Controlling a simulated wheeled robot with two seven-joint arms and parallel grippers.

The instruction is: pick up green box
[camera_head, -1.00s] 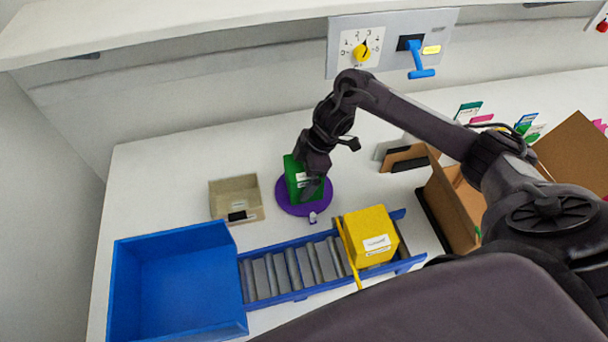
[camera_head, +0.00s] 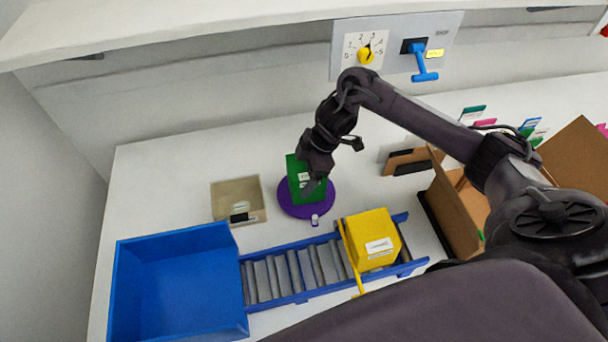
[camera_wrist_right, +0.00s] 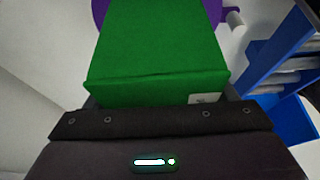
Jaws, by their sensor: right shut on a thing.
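The green box (camera_head: 299,172) stands upright over the purple round disc (camera_head: 313,211) in the head view, with a white label on its side. My right gripper (camera_head: 316,184) is at the box from above and to its right. In the right wrist view the green box (camera_wrist_right: 157,55) fills the space in front of the palm, and the fingers close on its two sides. The purple disc shows behind it at the top (camera_wrist_right: 100,12). Whether the box is clear of the disc cannot be told. My left gripper is out of view.
A blue bin (camera_head: 172,285) stands at front left, joined by a roller conveyor (camera_head: 290,275) carrying a yellow box (camera_head: 371,240). A small beige tray (camera_head: 238,199) lies left of the disc. An open cardboard box (camera_head: 452,205) is at right. A dial and lever panel (camera_head: 392,38) is on the wall.

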